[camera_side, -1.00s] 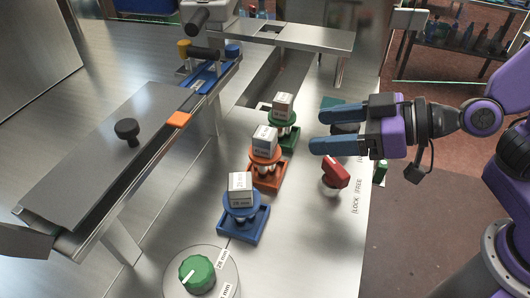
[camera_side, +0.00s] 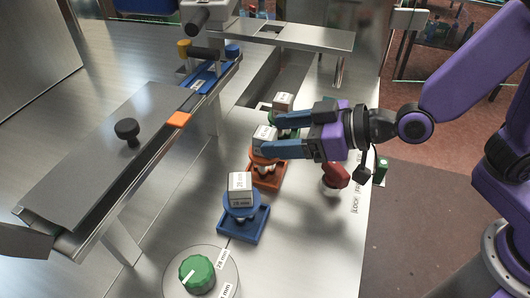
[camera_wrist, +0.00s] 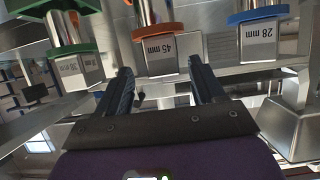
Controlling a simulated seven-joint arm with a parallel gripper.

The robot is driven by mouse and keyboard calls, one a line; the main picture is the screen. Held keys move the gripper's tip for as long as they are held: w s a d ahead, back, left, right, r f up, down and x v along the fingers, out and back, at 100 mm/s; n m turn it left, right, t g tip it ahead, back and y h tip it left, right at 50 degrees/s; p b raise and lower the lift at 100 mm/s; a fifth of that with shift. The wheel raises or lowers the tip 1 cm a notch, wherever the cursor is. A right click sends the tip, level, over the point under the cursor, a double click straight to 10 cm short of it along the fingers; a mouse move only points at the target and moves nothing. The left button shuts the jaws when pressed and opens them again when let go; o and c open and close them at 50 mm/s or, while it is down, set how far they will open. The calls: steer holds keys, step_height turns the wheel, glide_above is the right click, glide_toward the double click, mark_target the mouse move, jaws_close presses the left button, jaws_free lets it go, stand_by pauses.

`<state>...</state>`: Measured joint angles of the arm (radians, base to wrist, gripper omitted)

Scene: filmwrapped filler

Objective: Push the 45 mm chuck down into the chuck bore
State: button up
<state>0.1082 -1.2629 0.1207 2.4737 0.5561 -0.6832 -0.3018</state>
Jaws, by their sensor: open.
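The 45 mm chuck (camera_side: 262,133) has a pale block with a number label, above an orange collar. It stands in an orange tray (camera_side: 258,182), the middle of three. My gripper (camera_side: 268,136) is open, with its blue fingers reaching left at the chuck's block. In the wrist view, the chuck (camera_wrist: 161,48) appears upside down with "45 mm" readable, centred ahead of the gap between my gripper's fingers (camera_wrist: 160,70). I cannot tell from these views whether a finger touches it. I cannot pick out the chuck bore.
The 28 mm chuck (camera_side: 240,190) stands in a blue tray nearer the camera. A green-collared chuck (camera_side: 283,103) stands behind, close to my upper finger. A green dial (camera_side: 198,274) is in front. A sloped rail (camera_side: 150,150) runs left.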

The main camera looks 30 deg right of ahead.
mark_target(255, 135)
steer(key=shift+r+x, duration=0.15)
steer(key=shift+x, duration=1.2)
steer(key=shift+r+x, duration=0.1)
steer(key=shift+x, duration=1.2)
steer(key=shift+a, duration=0.2)
steer(key=shift+r, duration=0.1)
jaws_close()
